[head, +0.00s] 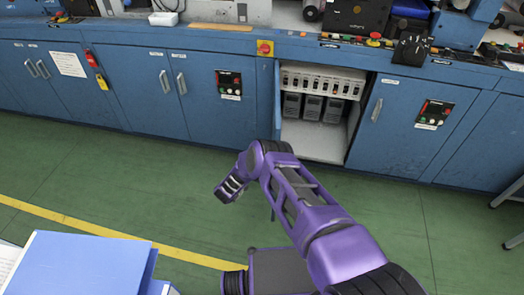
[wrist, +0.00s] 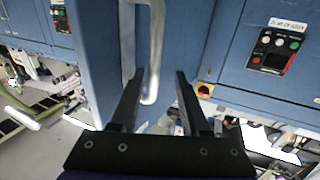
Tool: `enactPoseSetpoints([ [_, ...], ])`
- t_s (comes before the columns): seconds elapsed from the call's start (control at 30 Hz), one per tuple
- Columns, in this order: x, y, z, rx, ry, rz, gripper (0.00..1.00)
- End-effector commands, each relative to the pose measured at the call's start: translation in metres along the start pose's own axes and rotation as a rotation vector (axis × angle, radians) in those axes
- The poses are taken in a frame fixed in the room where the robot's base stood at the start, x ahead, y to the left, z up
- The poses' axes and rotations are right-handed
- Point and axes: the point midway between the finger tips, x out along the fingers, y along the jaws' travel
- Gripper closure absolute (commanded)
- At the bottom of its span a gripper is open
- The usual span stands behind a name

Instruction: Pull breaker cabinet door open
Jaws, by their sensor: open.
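The breaker cabinet (head: 318,143) stands open in the head view, with a row of white breakers (head: 320,83) above several grey units. A narrow blue strip (head: 277,100) at its left edge looks like a door seen nearly edge-on; I cannot be sure. In the wrist view my gripper (wrist: 159,73) is open. A pale bar handle (wrist: 156,45) on a blue door (wrist: 105,45) shows between its two dark fingers. No closed grip shows, and I cannot tell whether a finger touches the handle.
A closed door with a handle (head: 376,110) is right of the opening. Another control panel (head: 229,84) is on the left. Blue binders (head: 85,265) lie at the lower left. The green floor (head: 130,175) before the cabinets is mostly clear.

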Motion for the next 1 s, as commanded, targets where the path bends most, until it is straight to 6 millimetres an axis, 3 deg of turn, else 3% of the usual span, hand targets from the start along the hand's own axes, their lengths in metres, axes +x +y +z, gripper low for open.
enactPoseSetpoints([
  [0.17,-0.014,-0.001,0.000,-0.002,-0.003,-0.003,0.54],
  [0.27,-0.033,-0.001,-0.001,-0.002,-0.003,-0.004,0.54],
  [0.7,-0.138,-0.001,0.000,-0.002,-0.001,-0.003,0.54],
  [1.0,-0.172,0.000,0.000,-0.001,0.000,-0.002,0.54],
])
